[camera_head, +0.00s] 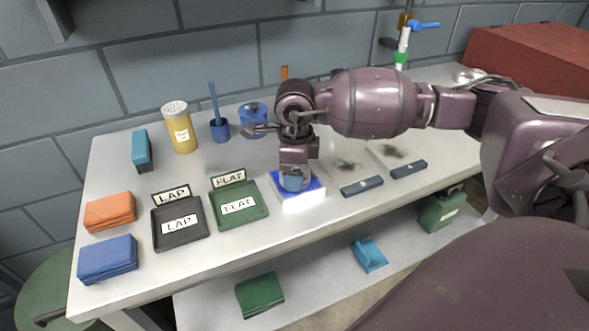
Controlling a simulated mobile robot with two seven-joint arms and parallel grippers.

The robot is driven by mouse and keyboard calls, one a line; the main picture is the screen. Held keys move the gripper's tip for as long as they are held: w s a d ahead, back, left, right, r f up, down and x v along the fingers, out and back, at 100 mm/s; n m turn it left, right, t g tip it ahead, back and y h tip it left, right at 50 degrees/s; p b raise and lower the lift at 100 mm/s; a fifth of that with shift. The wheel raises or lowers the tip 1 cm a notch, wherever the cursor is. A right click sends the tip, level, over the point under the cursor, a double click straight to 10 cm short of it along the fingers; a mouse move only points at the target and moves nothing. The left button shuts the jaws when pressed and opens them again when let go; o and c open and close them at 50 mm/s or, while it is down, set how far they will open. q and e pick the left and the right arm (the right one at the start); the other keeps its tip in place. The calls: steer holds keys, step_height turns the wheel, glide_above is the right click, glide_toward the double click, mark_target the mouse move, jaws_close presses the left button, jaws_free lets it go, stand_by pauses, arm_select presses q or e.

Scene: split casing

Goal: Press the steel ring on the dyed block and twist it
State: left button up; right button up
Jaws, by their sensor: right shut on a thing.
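The dyed block (312,194) is a low white block with a bright blue top, near the front edge of the bench. My right gripper (295,172) points straight down over it, shut on a small rounded blue-grey piece (293,183). This piece seems to be the steel ring, but the fingers hide much of it. It sits over the blue top and looks to be touching it, though the contact is hard to see. My left gripper is not in view.
A black LAP tray (158,238) and a green FLAT tray (258,210) stand left of the block. Two dark blue-handled bars (362,186) (409,169) lie to the right. Folded cloths (108,258), a yellow shaker (179,127) and blue cups (220,131) stand farther left and back.

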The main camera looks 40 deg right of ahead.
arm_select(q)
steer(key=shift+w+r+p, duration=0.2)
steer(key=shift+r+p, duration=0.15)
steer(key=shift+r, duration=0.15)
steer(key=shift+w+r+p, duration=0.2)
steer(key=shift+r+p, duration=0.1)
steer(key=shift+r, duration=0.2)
arm_select(e)
steer(key=shift+m, duration=1.5)
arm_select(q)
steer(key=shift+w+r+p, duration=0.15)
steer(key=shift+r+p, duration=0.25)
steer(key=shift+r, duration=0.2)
arm_select(e)
steer(key=shift+d+f+m, duration=0.1)
steer(key=shift+m, duration=1)
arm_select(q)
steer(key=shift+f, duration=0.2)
arm_select(e)
steer(key=shift+n, duration=0.3)
steer(key=shift+n, duration=0.4)
arm_select(q)
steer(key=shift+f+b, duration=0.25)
steer(key=shift+b, duration=0.05)
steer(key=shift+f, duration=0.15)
arm_select(e)
steer(key=shift+n, duration=0.6)
